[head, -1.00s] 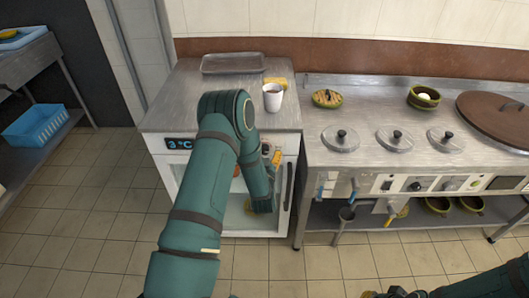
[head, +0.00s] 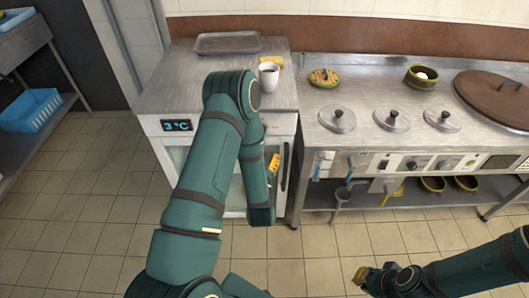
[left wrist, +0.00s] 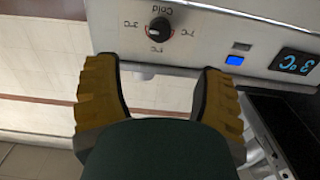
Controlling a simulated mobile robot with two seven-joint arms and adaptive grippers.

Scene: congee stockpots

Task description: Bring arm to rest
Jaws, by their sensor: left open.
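My left arm (head: 200,190) reaches up from the bottom and bends down in front of the white fridge (head: 160,155). In the head view its forearm largely hides its gripper. In the left wrist view my left gripper (left wrist: 163,75) is open, with its two yellow-padded fingers apart and nothing between them. The fridge's control panel, with a dial (left wrist: 159,27) and a 3 °C display (left wrist: 296,62), shows upside down beyond the fingers. My right gripper (head: 362,276) is low at the bottom right over bare floor; its finger opening is too small to judge.
A metal tray (head: 228,43), a white cup (head: 269,76) and a yellow item (head: 272,61) sit on the fridge top. The steel counter (head: 350,95) to the right holds lidded wells, bowls and a large brown lid (head: 495,98). A blue basket (head: 32,110) is at left. Front floor is clear.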

